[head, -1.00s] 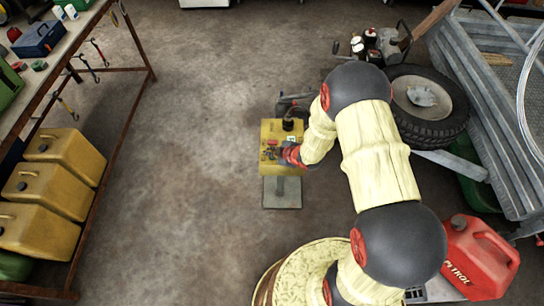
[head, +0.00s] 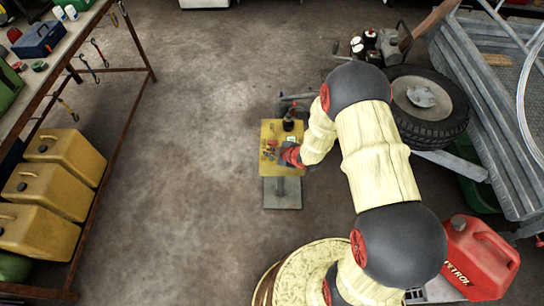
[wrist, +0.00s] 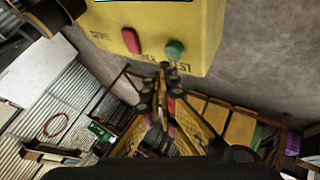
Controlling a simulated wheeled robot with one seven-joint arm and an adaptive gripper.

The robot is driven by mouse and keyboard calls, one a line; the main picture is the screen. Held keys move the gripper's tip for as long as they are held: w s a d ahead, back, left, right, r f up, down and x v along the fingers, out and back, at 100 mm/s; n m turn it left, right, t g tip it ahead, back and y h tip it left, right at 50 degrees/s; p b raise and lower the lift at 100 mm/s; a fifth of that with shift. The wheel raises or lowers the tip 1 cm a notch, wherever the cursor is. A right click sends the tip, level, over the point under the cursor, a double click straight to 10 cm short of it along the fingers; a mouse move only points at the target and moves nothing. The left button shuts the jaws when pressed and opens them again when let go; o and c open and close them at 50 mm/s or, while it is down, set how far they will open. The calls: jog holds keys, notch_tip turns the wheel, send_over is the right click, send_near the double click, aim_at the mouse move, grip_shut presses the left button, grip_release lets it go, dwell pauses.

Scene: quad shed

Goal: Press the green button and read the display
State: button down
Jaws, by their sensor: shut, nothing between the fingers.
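A yellow box (head: 268,135) stands on a pedestal in the middle of the head view. In the wrist view, the yellow box (wrist: 205,20) fills the top, with a red button (wrist: 131,40) and a green button (wrist: 175,50) above lettering that includes "TEST". My gripper (wrist: 167,68) is shut and empty, its fingertips just below and slightly left of the green button in the picture. I cannot tell whether they touch the box. In the head view my gripper (head: 273,153) is over the box's face. A pale strip at the wrist view's top edge may be the display; no reading shows.
A workbench (head: 130,72) with yellow cans (head: 62,150) below it stands at left. A tyre (head: 425,105), a metal trailer (head: 490,110) and a red petrol can (head: 478,258) are at right. Open concrete floor lies left of the box.

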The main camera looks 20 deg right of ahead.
aim_at(271, 158)
jog(key=shift+f+b, duration=0.35)
jog(key=shift+f, duration=0.05)
jog(key=shift+f+b, duration=0.35)
jog(key=shift+f, duration=0.1)
dwell(0.7)
jog(key=shift+r, duration=0.1)
jog(key=shift+r+p, duration=0.7)
jog(key=shift+r, duration=0.1)
jog(key=shift+r, duration=0.1)
notch_tip(271, 158, up, 5)
jog(key=p, duration=0.4)
jog(key=shift+f, duration=0.2)
dwell(0.8)
